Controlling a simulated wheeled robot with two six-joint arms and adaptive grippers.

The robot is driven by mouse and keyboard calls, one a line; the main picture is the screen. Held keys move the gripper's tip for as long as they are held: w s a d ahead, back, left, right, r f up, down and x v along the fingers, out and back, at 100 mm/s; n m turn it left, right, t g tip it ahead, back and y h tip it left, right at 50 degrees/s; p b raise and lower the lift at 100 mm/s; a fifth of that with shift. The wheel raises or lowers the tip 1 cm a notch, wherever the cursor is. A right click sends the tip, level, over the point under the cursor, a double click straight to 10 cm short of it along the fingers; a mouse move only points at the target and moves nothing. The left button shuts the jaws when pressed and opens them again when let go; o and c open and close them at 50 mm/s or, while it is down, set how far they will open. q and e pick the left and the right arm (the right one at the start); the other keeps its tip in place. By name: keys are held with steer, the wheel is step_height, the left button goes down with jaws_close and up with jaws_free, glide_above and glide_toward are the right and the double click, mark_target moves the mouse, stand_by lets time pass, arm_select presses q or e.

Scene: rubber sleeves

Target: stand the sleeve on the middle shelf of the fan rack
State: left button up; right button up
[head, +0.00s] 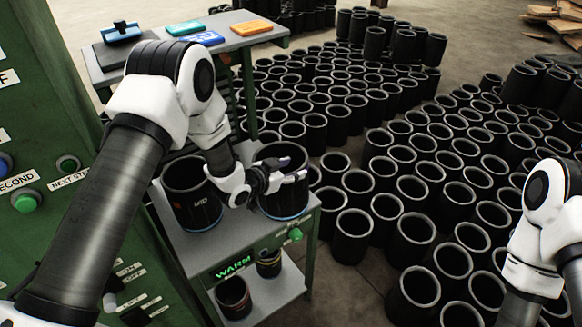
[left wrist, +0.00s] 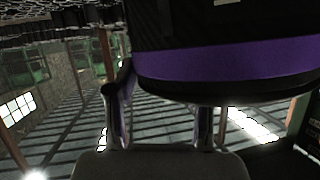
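Two large black sleeves stand upright side by side on a grey rack shelf (head: 196,254) in the head view. In the left wrist view the two fingers (left wrist: 163,108) are apart, and a dark sleeve with a purple band (left wrist: 235,65) fills the upper right, partly hiding one finger. Contact cannot be told. My right gripper is outside the view.
Two small dark sleeves (head: 233,298) stand on a lower shelf under the lit "WARM" sign (head: 233,267). A bench (head: 243,39) with coloured trays is behind. Many black sleeves (head: 412,240) crowd the floor at right. A green panel (head: 45,130) borders the left.

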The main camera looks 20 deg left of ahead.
arm_select(q)
steer(key=p+v, duration=0.5)
steer(key=v, duration=0.6)
steer(key=shift+s+a, duration=0.15)
steer(key=shift+a, duration=0.3)
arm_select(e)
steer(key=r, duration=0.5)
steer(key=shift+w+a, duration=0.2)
arm_select(q)
steer(key=s+f+n+g+y, duration=0.4)
steer(key=s+f+g, duration=0.3)
steer(key=s+f, duration=0.8)
steer(key=s+f+n+g+y, duration=0.1)
steer(key=s+g, duration=0.1)
steer(key=s, duration=0.6)
steer(key=s+a+f+n+g+y, duration=0.1)
steer(key=s+n+g, duration=0.1)
steer(key=s, duration=0.6)
steer(key=shift+a+g, duration=0.3)
steer(key=shift+g, duration=0.3)
